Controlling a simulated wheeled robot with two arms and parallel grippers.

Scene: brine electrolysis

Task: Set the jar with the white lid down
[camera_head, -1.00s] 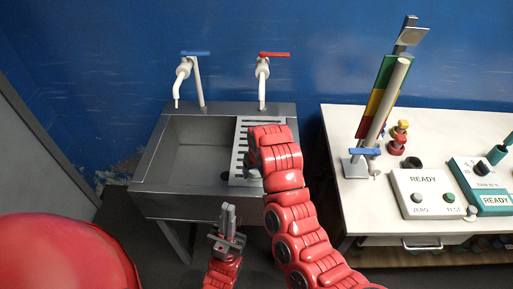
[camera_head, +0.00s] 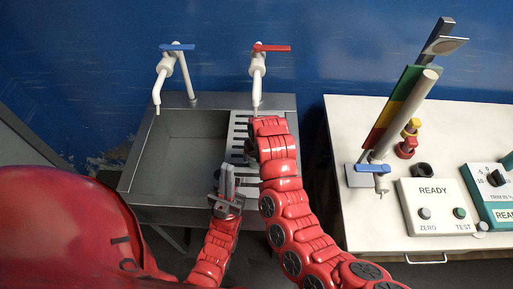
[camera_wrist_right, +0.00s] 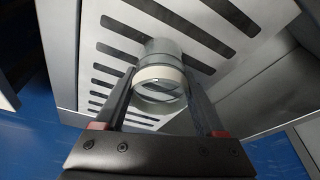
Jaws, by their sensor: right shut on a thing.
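The jar with the white lid (camera_wrist_right: 160,73) shows in the right wrist view as a grey, glassy cylinder with a white band. My right gripper (camera_wrist_right: 160,90) has one finger on each side of it and is shut on it. The jar is over the slotted drainboard (camera_wrist_right: 105,67); whether its base touches the slats I cannot tell. In the head view my right forearm hides the jar and the right fingertips. The drainboard (camera_head: 238,130) is the right part of the sink.
The sink basin (camera_head: 180,165) left of the drainboard is empty. A blue-handled tap (camera_head: 165,75) and a red-handled tap (camera_head: 258,75) stand behind. A white table (camera_head: 345,125) at the right carries a blue-handled stand and a READY box (camera_head: 432,207). The blue wall closes the back.

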